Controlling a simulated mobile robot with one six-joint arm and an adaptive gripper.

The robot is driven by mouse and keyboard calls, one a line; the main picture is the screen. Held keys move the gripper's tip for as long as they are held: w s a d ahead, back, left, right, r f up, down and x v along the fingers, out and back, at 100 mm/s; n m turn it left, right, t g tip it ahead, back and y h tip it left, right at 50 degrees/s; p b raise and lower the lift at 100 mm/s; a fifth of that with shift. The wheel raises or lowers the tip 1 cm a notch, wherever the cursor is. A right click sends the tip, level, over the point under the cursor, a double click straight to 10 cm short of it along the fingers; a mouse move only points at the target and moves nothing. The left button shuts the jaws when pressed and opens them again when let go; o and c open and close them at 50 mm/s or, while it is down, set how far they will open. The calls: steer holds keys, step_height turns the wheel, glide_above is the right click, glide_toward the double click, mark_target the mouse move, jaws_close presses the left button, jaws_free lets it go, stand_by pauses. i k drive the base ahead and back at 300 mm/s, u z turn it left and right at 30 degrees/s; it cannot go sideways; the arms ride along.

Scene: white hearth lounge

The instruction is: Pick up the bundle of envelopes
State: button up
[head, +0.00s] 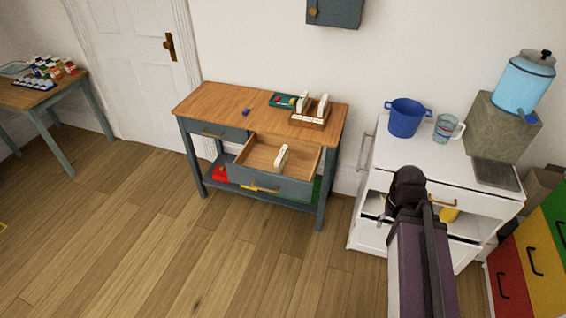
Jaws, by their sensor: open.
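A small narrow white item (281,157) stands in the open drawer (262,151) of the blue-grey table with a wooden top (215,101). It may be the bundle of envelopes, but it is too small to tell. Two similar white upright items (303,101) (322,106) stand in a wooden holder (309,119) on the tabletop. My arm reaches up from the bottom right in front of the white cabinet, well to the right of the drawer. My gripper cannot be made out beyond the arm's dark joint.
A teal tray (283,101) and a small blue item (246,111) lie on the tabletop. The white cabinet (408,149) carries a blue pot (405,119), a clear jug (445,128) and a water dispenser (523,82). Colored drawers (530,262) stand at right. Floor in front of the table is clear.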

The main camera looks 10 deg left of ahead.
mark_target(281, 161)
steer(key=u, duration=0.05)
steer(key=i, duration=1)
steer(key=z, duration=0.05)
